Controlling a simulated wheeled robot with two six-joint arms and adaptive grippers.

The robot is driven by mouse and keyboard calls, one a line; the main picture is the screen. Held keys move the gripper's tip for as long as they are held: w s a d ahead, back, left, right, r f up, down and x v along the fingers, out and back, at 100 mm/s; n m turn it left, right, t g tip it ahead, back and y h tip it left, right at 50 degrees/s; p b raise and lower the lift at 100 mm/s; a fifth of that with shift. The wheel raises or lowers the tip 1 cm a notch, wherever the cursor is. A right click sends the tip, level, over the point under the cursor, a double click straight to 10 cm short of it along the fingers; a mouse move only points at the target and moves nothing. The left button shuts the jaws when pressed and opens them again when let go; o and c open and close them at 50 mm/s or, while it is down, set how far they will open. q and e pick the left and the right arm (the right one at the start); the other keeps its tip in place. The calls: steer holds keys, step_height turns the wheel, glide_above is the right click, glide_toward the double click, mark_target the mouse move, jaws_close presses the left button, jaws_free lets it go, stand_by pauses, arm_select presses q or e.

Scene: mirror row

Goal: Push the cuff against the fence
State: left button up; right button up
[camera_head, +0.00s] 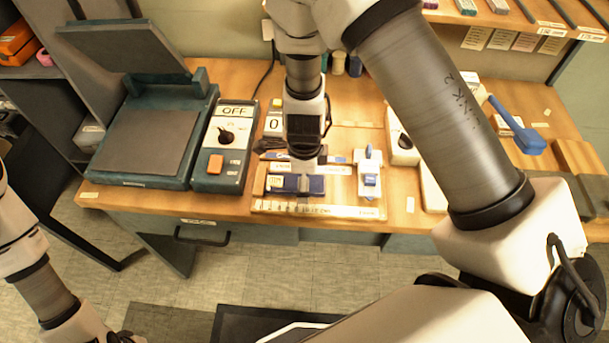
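A dark blue, flat piece that looks like the cuff (287,184) lies on a small wooden board on the bench, near the front edge. A pale strip with markings (340,211) runs along the board's front.
A dark green press with a raised lid (150,135) and a control box marked OFF (223,145) stand left. A blue-headed tool (529,141) lies farther right.

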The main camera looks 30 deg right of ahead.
steer(key=c, duration=1.2)
steer(key=o, duration=1.2)
step_height(320, 180, up, 12)
